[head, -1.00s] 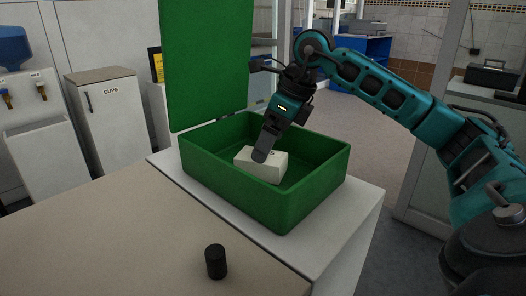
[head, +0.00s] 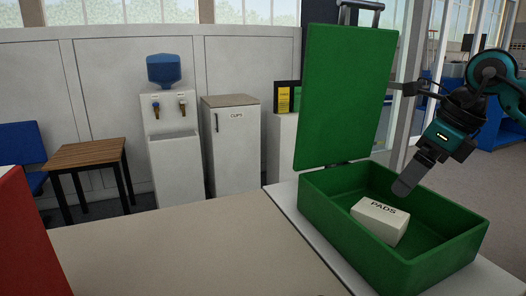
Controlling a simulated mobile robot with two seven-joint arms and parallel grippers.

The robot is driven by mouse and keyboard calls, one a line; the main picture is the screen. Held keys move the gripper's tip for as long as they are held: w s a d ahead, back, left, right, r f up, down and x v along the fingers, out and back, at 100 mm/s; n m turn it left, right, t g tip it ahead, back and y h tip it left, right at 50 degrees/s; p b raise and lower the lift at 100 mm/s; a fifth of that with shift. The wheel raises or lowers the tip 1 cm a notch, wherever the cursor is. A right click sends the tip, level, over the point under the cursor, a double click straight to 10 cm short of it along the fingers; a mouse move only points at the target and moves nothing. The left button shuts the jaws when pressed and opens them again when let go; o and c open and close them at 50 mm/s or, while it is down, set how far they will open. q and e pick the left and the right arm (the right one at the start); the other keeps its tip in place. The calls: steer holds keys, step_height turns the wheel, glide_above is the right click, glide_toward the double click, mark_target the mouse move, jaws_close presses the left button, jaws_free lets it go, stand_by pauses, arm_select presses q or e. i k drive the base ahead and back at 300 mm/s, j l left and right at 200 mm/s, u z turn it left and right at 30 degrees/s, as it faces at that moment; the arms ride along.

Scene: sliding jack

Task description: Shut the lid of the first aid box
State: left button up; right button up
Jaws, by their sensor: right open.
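The green first aid box (head: 345,226) stands on a white-topped surface at the right. Its green lid (head: 345,98) is raised, nearly upright, on the box's far left side. A white box marked PADS (head: 380,220) lies inside on the box floor. My right gripper (head: 404,186) is open and empty, above the box's interior, to the upper right of the pads box and apart from it. Its fingers point down and to the left. My left gripper is not in view.
A beige tabletop (head: 190,245) lies in front, mostly clear. A red object (head: 25,240) is at the left edge. A water dispenser (head: 172,140), a cups cabinet (head: 232,150) and a wooden side table (head: 88,153) stand behind.

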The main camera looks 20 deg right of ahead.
mark_target(347, 69)
steer(key=k, duration=1)
